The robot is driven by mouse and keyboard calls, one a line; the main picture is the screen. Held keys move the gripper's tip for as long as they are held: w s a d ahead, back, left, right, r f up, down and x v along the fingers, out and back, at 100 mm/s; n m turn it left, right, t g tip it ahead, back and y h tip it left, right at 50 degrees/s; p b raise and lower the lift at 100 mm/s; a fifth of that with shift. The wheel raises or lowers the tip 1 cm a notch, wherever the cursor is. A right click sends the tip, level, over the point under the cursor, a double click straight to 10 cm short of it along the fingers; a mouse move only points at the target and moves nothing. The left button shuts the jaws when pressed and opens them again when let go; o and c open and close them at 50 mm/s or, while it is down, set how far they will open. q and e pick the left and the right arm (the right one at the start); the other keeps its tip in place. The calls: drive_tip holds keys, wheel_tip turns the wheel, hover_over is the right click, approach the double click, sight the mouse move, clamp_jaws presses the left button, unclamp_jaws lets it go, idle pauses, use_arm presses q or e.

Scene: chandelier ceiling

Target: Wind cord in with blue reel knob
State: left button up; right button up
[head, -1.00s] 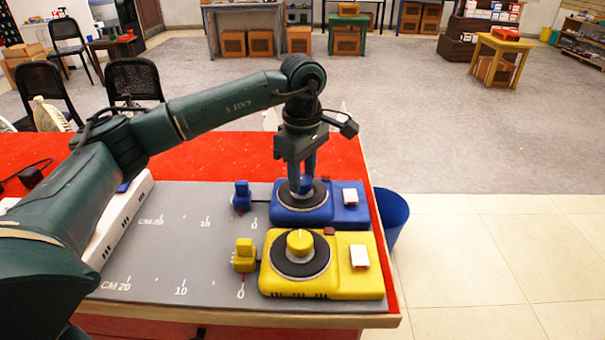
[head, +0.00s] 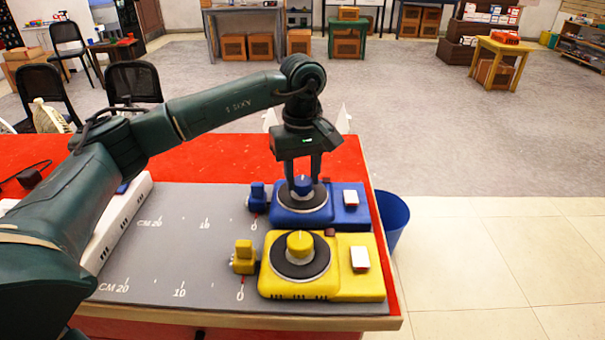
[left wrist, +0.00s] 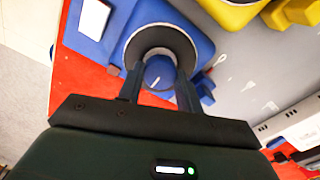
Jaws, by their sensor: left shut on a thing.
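The blue reel box (head: 335,217) sits on the grey mat with a dark disc and a blue knob (head: 302,186) on top. My left gripper (head: 303,180) points down from above, shut on the blue knob. In the left wrist view the knob (left wrist: 159,73) shows between the two fingers, with a white mark on it. A blue block (head: 258,198) stands right against the left side of the blue box, near the 0 mark. The cord is not visible between them. My right gripper is not in view.
A yellow reel box (head: 357,282) with a yellow knob (head: 300,243) and a yellow block (head: 244,258) stands in front of the blue one. A white device (head: 118,222) lies at the mat's left. A blue bin (head: 393,222) stands beyond the table's right edge.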

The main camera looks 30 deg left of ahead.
sight(302, 180)
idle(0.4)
use_arm(q)
drive_tip(key=o, duration=1)
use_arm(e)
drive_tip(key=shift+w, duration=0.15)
use_arm(q)
wheel_tip(302, 180, up, 13)
drive_tip(key=shift+r+p, duration=0.15)
drive_tip(key=shift+p, duration=0.25)
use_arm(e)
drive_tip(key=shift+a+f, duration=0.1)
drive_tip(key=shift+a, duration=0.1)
